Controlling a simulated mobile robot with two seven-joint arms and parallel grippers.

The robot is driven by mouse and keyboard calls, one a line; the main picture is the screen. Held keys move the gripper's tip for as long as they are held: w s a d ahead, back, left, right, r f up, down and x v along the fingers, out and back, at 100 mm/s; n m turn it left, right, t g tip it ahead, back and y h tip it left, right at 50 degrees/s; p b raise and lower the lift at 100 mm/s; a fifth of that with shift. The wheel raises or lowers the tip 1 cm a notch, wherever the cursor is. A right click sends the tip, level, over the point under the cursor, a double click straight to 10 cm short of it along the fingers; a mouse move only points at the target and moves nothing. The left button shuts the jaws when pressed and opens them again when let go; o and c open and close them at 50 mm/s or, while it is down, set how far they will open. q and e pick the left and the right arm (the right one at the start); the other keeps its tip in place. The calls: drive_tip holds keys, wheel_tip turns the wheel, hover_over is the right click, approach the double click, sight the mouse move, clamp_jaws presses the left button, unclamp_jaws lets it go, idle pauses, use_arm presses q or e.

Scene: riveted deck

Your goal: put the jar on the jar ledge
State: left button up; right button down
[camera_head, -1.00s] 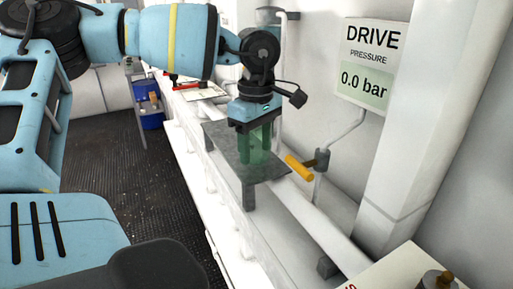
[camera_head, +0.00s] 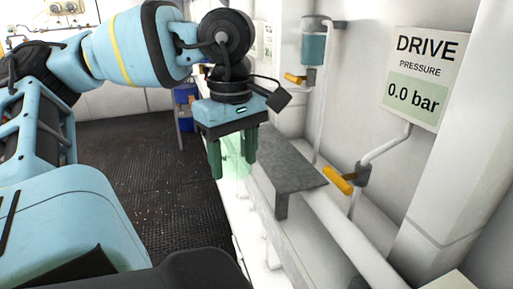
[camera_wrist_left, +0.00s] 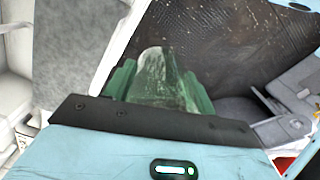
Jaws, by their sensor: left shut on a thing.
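The jar (camera_head: 236,168) is clear, greenish and see-through. My left gripper (camera_head: 234,165) is shut on it, with a green finger on either side. In the left wrist view the jar (camera_wrist_left: 153,75) shows between the two green fingers. The ledge (camera_head: 287,163) is a flat grey metal plate on a bracket along the white wall. In the head view the jar is just left of the ledge, over its left side and the dark floor; whether they touch I cannot tell. The ledge's top looks bare. My right gripper is not in view.
A yellow-handled valve (camera_head: 340,181) on a white pipe sits right of the ledge. Another yellow handle (camera_head: 295,78) is behind it, under a teal-filled cylinder (camera_head: 313,48). A pressure sign (camera_head: 423,75) hangs at right.

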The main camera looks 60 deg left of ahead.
use_arm(q)
drive_tip(key=shift+s+r, duration=0.1)
drive_tip(key=shift+s, duration=1.05)
